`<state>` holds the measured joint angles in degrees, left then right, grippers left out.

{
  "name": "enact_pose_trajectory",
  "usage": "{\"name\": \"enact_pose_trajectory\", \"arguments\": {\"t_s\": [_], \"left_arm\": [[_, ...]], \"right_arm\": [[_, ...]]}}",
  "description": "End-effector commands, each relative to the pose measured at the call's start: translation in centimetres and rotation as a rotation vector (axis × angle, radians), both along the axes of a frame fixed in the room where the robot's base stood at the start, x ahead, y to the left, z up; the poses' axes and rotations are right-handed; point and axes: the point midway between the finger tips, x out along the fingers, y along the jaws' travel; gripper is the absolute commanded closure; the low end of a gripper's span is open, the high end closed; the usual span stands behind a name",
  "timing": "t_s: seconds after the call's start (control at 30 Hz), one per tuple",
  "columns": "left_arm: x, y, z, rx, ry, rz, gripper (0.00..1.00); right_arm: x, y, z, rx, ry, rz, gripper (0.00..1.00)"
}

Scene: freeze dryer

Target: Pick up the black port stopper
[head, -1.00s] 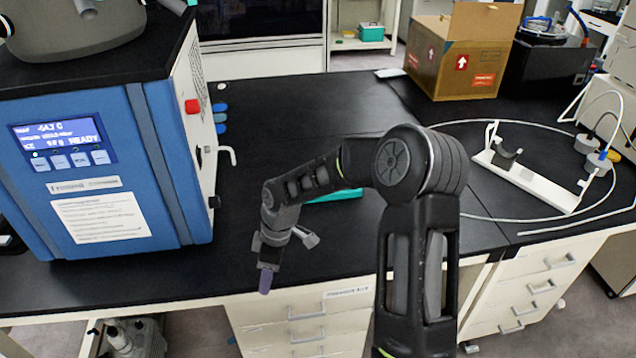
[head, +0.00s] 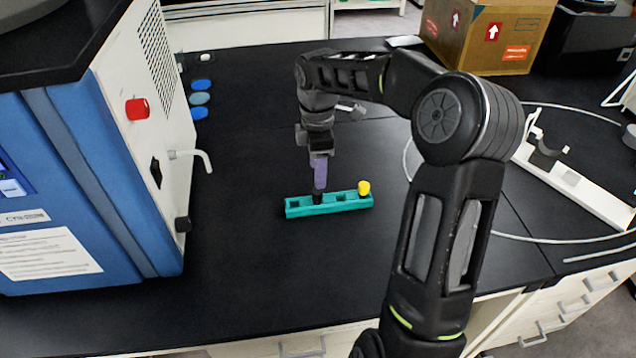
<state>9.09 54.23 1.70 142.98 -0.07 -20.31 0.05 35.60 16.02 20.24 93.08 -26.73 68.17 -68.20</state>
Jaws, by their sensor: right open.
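The black port stopper (head: 317,197) stands in a slot of the teal rack (head: 340,204) on the black bench, left of the rack's middle. A yellow stopper (head: 364,187) stands at the rack's right end. My right gripper (head: 319,186) points down right above the black stopper, its purple fingertips at or just over the stopper's top. Its jaws are open, but the gap between the fingers is hard to see from here. I cannot tell whether the fingers are around the stopper. My left gripper is not in view.
The blue freeze dryer (head: 115,190) stands at the left, with a bent white pipe (head: 197,157) and a black knob (head: 183,224) on its side. A cardboard box (head: 485,35) and a white stand (head: 580,185) are on the right. The bench around the rack is clear.

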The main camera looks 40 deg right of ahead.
Motion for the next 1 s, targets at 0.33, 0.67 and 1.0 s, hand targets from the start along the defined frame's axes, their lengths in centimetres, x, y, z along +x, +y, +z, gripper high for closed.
{"name": "enact_pose_trajectory", "arguments": {"t_s": [0.33, 0.67, 1.0], "left_arm": [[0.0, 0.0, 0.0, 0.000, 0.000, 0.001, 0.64], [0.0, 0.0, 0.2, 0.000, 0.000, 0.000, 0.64], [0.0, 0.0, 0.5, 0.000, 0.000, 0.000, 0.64]], "right_arm": [[0.0, 0.0, -0.1, 0.000, 0.001, 0.001, 0.50], [0.0, 0.0, -2.6, 0.000, 0.000, 0.001, 0.50], [0.0, 0.0, -3.3, 0.001, 0.003, 0.000, 0.50]]}}
